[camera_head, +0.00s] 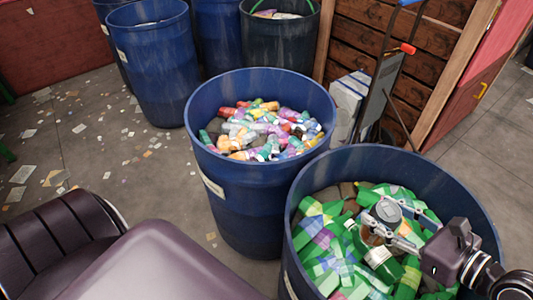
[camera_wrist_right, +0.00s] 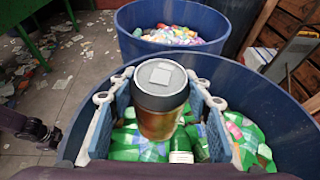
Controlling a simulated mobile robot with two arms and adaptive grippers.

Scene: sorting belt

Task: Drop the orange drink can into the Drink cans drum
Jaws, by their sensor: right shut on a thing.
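My right gripper (camera_head: 392,228) is shut on a drink can (camera_wrist_right: 160,112) with a silver lid and a brownish-orange side. The can also shows in the head view (camera_head: 386,212), held upright over the near blue drum (camera_head: 293,218), which holds green bottles and cartons. In the right wrist view the gripper's two fingers (camera_wrist_right: 158,100) stand on either side of the can. Part of the can's side is hidden by the gripper in the head view. No drum label is readable, so I cannot tell which is the Drink cans drum. My left gripper is not clearly seen.
A blue drum (camera_head: 205,155) with mixed coloured bottles stands just beyond, to the left. More blue drums (camera_head: 150,60) and a dark drum (camera_head: 280,42) stand at the back. A hand truck (camera_head: 382,85) with a white box (camera_head: 347,98) stands by wooden boards. Paper scraps litter the floor.

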